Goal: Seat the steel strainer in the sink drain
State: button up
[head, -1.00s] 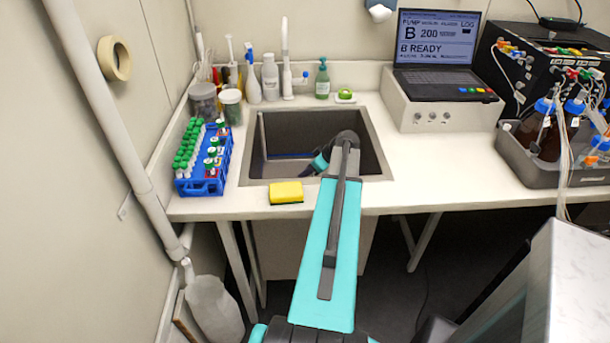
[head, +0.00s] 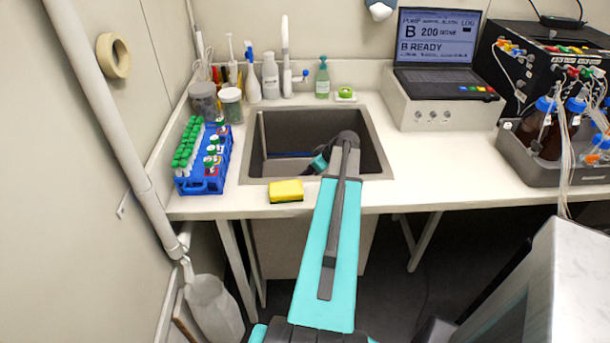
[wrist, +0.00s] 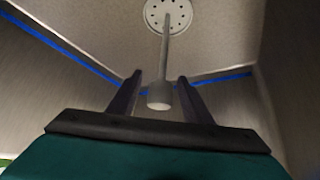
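The steel strainer (wrist: 160,14) is at the top of the wrist view, a pale perforated disc against the sink floor. Its long stem (wrist: 165,55) points toward the camera and ends in a round knob. My gripper (wrist: 160,78) is open, one dark finger on each side of the knob, with a small gap on both sides. In the head view, my arm reaches down into the sink (head: 253,170), and the gripper and strainer are hidden. No separate drain opening shows. I cannot tell whether the disc sits in the drain.
A yellow sponge (head: 286,191) lies at the sink's front edge. A blue tube rack (head: 203,183) stands left of it. Bottles, including a green soap bottle (head: 322,80), stand behind. A laptop on a white box (head: 440,116) is at the right. The sink walls surround my gripper.

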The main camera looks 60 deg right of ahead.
dwell(0.3)
jog(key=b+v, duration=0.2)
jog(key=v, duration=1.1)
jog(key=shift+s+r+b, duration=0.3)
jog(key=shift+b, duration=0.05)
dwell(0.5)
